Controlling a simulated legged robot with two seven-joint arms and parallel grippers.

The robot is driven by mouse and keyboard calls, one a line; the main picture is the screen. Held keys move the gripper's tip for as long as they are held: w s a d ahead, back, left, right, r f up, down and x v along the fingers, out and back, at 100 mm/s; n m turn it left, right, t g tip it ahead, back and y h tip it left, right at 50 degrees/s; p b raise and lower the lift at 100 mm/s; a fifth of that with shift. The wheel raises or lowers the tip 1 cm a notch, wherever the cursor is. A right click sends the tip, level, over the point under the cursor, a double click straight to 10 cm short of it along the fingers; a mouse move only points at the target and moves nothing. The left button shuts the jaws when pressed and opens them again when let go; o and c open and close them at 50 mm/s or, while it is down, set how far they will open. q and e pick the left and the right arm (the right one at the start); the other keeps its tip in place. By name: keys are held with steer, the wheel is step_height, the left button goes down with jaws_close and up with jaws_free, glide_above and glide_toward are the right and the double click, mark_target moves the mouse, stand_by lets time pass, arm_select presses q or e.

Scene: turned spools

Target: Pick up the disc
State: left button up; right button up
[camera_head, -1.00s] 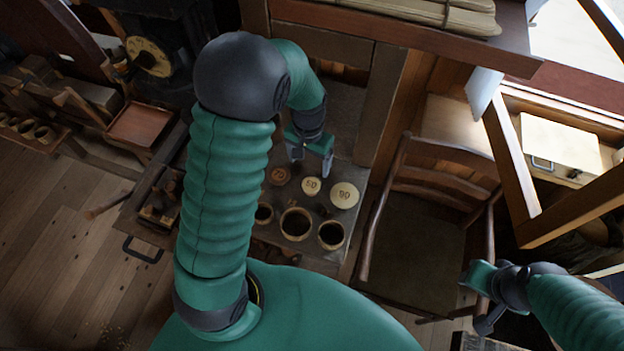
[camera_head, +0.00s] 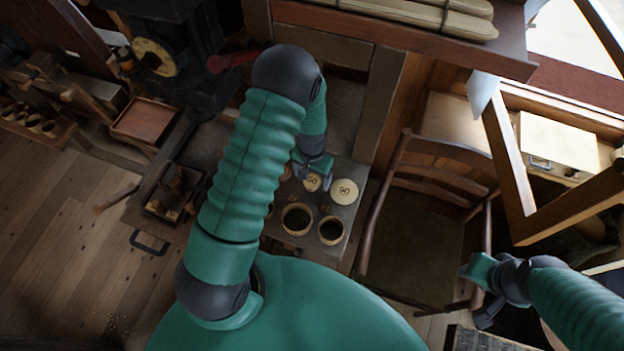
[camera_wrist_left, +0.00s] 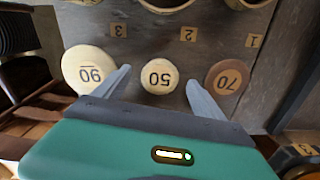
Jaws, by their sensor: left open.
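Three round discs lie in a row on the wooden bench. The pale disc marked 50 (camera_head: 312,183) is in the middle and also shows in the left wrist view (camera_wrist_left: 159,76). The larger pale disc marked 90 (camera_head: 344,191) is at its right in the head view and at the left in the wrist view (camera_wrist_left: 88,70). The brown disc marked 70 (camera_wrist_left: 227,78) is on the other side. My left gripper (camera_wrist_left: 158,78) is open, its fingers to either side of the 50 disc in the picture; contact cannot be told. My right gripper (camera_head: 480,272) is at the lower right, far from the discs.
Round dark-mouthed holders (camera_head: 297,219) (camera_head: 331,230) stand just in front of the discs, near labels 1, 2 and 3 (camera_wrist_left: 188,34). A wooden chair (camera_head: 412,235) stands right of the bench. A small tray (camera_head: 146,121) is at the left.

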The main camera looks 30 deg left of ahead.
arm_select(q)
steer(key=shift+d+f, duration=0.1)
steer(key=shift+f, duration=0.1)
stand_by(0.4)
steer(key=shift+c, duration=1)
steer(key=c, duration=1.2)
